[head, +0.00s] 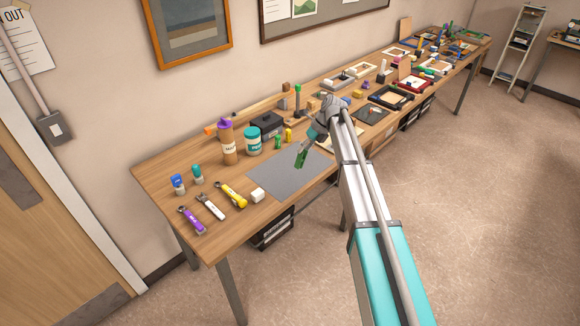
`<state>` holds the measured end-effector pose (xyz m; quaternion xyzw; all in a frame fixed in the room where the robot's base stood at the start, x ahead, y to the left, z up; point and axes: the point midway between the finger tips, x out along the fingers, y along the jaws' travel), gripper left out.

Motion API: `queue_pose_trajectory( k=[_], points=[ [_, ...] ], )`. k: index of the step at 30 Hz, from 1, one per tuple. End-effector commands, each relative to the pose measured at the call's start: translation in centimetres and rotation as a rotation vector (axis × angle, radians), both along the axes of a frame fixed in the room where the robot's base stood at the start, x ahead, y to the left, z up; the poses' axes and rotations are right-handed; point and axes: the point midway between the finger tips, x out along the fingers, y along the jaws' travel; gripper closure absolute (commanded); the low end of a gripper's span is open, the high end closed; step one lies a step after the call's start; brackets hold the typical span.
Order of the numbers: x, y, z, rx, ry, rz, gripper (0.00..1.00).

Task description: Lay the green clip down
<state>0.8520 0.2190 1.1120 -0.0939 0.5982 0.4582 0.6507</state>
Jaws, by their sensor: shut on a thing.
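The green clip (301,158) is held by my gripper (305,146), which is shut on it. The clip hangs tilted over the right part of a flat grey mat (268,178) on the wooden table. It appears to be above the mat, though the exact gap cannot be told. My arm comes in from the right and hides part of the table behind the gripper. The bare middle and left of the mat show clearly.
A white block (257,195) sits at the mat's front left edge. Purple (192,220), white (211,206) and yellow (231,194) clip-like tools lie left of it. A brown bottle (227,143), a teal-lidded jar (253,142) and a black box (267,125) stand behind the mat.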

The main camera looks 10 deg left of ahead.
Motion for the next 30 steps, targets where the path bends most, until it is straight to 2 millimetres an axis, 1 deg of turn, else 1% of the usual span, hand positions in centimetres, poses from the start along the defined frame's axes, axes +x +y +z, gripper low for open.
queue_pose_trajectory(
  k=[1,4,13,17,20,23,30],
  points=[
    [0.0,0.5,0.2,0.000,0.000,0.002,0.70],
    [0.0,1.0,0.2,0.000,0.000,0.005,0.70],
    [0.0,1.0,0.2,0.001,0.001,0.005,0.70],
    [0.5,1.2,-0.1,0.001,0.000,0.006,0.70],
    [1.4,1.5,-0.6,0.001,0.000,0.006,0.70],
    [2.7,1.9,-1.3,0.001,0.000,0.006,0.70],
    [6.7,3.2,-3.2,0.001,0.000,0.007,0.70]
  ],
)
